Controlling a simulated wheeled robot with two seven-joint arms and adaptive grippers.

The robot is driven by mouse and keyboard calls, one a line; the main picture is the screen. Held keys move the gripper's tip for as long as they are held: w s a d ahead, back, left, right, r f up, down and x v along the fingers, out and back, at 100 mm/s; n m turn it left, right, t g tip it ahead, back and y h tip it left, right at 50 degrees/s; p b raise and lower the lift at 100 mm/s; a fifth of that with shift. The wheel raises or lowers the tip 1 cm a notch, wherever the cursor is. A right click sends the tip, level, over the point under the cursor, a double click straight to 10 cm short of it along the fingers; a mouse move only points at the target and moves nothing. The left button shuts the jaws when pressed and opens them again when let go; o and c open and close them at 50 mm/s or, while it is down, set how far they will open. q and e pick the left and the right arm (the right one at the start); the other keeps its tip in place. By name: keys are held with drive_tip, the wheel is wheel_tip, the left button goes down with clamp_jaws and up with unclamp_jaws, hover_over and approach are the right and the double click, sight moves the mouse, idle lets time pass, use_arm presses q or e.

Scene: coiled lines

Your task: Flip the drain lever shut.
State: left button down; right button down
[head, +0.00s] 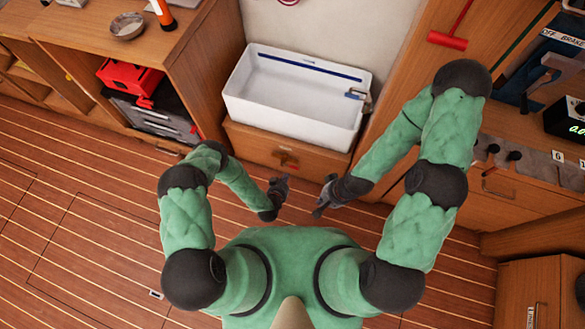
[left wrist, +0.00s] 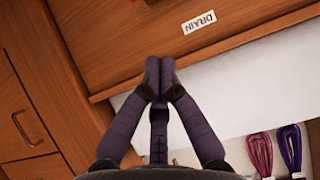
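The drain lever (head: 290,164) has a red handle and sits on the wooden front below the white basin. In the left wrist view, the DRAIN label (left wrist: 199,22) shows on the wood, with a small bit of red at the top edge. My left gripper (head: 281,182) is just below the lever in the head view, apparently apart from it. Its fingertips (left wrist: 160,65) meet in the left wrist view with nothing visible between them. My right gripper (head: 324,197) is lower and to the right of the lever; its finger opening is too small to judge.
The white basin (head: 255,113) stands above the lever panel. Coiled lines (left wrist: 290,148) show at the left wrist view's lower right. The plank floor (head: 90,220) is clear.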

use_arm(q)
drive_tip(key=b, duration=0.4)
hover_over(290, 167)
drive_tip(key=s, duration=0.3)
wheel_tip(290, 167, down, 6)
drive_tip(key=r, duration=0.1)
drive_tip(key=shift+w+d+f+b, duration=0.2)
drive_tip(key=shift+f+b, duration=0.25)
drive_tip(key=shift+f, duration=0.3)
drive_tip(key=shift+w+d+f+b, duration=0.2)
drive_tip(key=shift+f+b, duration=0.25)
drive_tip(key=shift+f, duration=0.3)
drive_tip(key=shift+w+d+f+b, duration=0.2)
drive_tip(key=shift+f+b, duration=0.25)
drive_tip(key=shift+f, duration=0.3)
drive_tip(key=shift+a, duration=0.1)
